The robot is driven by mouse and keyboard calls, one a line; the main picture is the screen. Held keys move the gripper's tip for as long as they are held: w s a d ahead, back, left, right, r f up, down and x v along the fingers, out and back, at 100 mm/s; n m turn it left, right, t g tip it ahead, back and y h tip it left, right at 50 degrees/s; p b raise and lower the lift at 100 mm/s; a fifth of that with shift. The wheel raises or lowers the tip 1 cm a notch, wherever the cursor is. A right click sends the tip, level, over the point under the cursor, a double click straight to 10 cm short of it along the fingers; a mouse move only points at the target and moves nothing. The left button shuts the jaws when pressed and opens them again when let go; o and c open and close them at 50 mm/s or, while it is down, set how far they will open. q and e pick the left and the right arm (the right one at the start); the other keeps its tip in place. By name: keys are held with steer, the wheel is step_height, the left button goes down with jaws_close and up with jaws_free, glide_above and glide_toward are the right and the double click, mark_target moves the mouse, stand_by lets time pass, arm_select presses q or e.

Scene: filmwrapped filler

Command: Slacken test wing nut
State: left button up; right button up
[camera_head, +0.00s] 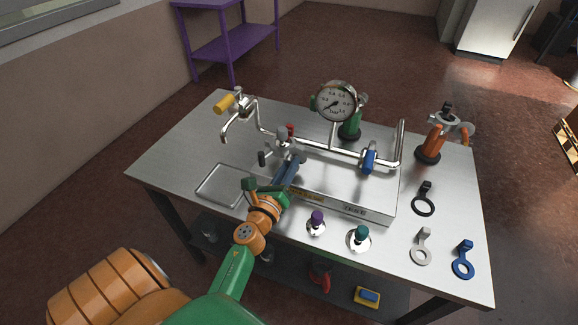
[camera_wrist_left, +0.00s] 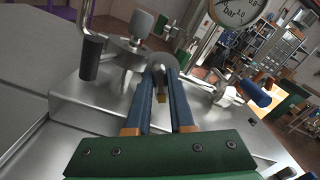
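The steel pipe rig on the table carries a grey fitting (camera_head: 283,133) that looks like the test wing nut; its upright grey wing also shows in the left wrist view (camera_wrist_left: 140,23). A second rounded grey piece (camera_wrist_left: 161,66) lies at my left fingertips; I cannot tell if it is another wing of the same nut. My left gripper (camera_head: 292,165) points at this spot, its blue fingers on either side of the rounded piece, close together in the left wrist view (camera_wrist_left: 161,92). Whether they press on it is unclear. My right gripper is out of view.
A pressure gauge (camera_head: 335,102), a yellow handle (camera_head: 226,103) and a blue valve handle (camera_head: 369,160) stand around the rig. A black-handled part (camera_wrist_left: 89,60) is left of my fingers.

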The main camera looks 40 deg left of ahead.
arm_select(q)
jaws_close()
steer(key=n, duration=0.3)
steer(key=shift+n, duration=0.3)
steer(key=n, duration=0.3)
steer(key=shift+a+n, duration=0.1)
steer(key=shift+n, duration=0.2)
steer(key=n, duration=0.3)
steer(key=shift+f+n+p, duration=0.1)
steer(key=shift+n+p, duration=0.2)
steer(key=shift+n, duration=0.1)
steer(key=n, duration=0.3)
steer(key=shift+n+p, duration=0.3)
steer(key=n+p, duration=0.1)
steer(key=n, duration=0.5)
steer(key=shift+f, duration=0.15)
steer(key=n+p, duration=0.1)
steer(key=n, duration=0.5)
steer(key=shift+n, duration=0.3)
